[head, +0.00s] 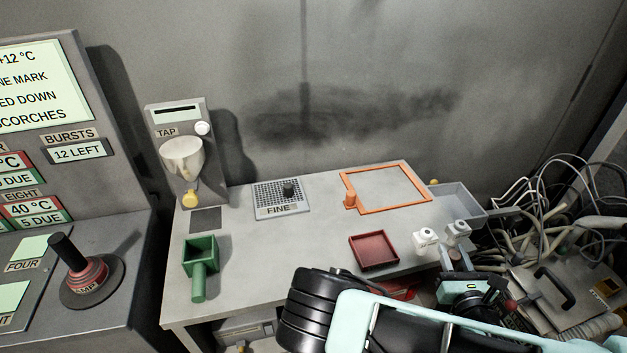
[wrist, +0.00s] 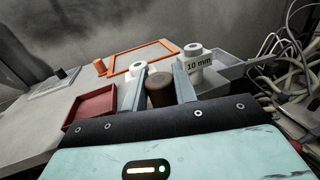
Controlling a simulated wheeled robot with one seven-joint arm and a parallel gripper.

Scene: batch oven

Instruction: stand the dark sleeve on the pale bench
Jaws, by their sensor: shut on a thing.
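The dark sleeve (wrist: 160,90) looks like a short dark-brown cylinder, seen in the wrist view between the two grey fingers. My gripper (wrist: 159,88) is shut on it, with one finger on each side. In the head view my gripper (head: 456,258) is at the right end of the pale bench (head: 320,235), and I cannot make out the sleeve there. The bench also shows in the wrist view (wrist: 40,140). The sleeve's lower end is hidden, so I cannot tell whether it touches anything.
White spool-like pieces, one (head: 426,238) and another (head: 458,228) marked 10 mm in the wrist view (wrist: 196,66), stand close by. A red tray (head: 374,250), orange frame (head: 385,209), FINE grid (head: 268,198) and green scoop (head: 200,257) occupy the bench. The bench's middle is clear. Cables (head: 560,210) lie right.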

